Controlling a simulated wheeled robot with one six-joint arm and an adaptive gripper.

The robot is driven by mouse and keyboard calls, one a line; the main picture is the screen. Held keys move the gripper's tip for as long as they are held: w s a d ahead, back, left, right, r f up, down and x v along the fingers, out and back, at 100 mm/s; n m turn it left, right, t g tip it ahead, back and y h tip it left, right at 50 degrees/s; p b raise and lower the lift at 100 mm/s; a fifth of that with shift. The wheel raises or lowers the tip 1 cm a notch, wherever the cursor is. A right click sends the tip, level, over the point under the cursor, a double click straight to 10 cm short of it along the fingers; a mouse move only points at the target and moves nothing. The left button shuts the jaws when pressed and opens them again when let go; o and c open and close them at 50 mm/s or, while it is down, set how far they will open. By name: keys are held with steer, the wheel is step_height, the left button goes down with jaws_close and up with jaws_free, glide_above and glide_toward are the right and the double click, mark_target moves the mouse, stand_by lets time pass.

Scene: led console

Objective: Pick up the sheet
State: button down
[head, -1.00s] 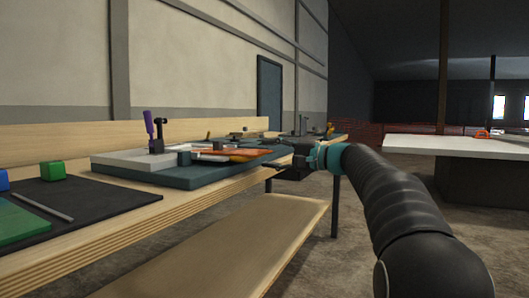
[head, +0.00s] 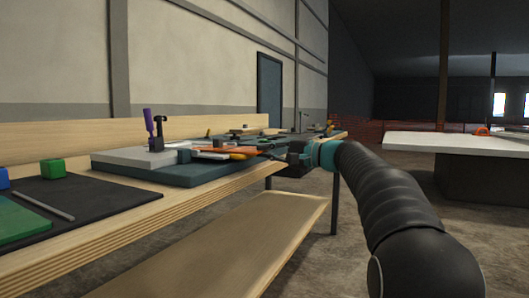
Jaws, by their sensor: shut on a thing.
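My gripper (head: 277,152) is at the far right end of the blue-grey mat (head: 178,172) on the wooden bench, at about the height of the small parts there. Its fingers are small and dark in this view. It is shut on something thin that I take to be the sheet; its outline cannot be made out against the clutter. An orange piece (head: 236,149) and a pale flat piece (head: 212,154) lie left of my gripper; I cannot tell if either touches it.
A light grey block (head: 125,157) with a purple-handled tool (head: 149,123) stands on the mat. A black mat (head: 85,200) with a green board (head: 20,222), a green cube (head: 53,168) and a rod is at near left. A white table (head: 455,145) stands right. Floor between is clear.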

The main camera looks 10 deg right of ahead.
step_height(320, 180, up, 3)
steer(key=shift+f+p, duration=0.2)
steer(key=shift+p, duration=0.85)
steer(key=s+d+r+p, duration=0.2)
steer(key=s+d+r, duration=0.3)
steer(key=s+d, duration=0.3)
steer(key=d, duration=0.3)
steer(key=shift+s+d, duration=0.15)
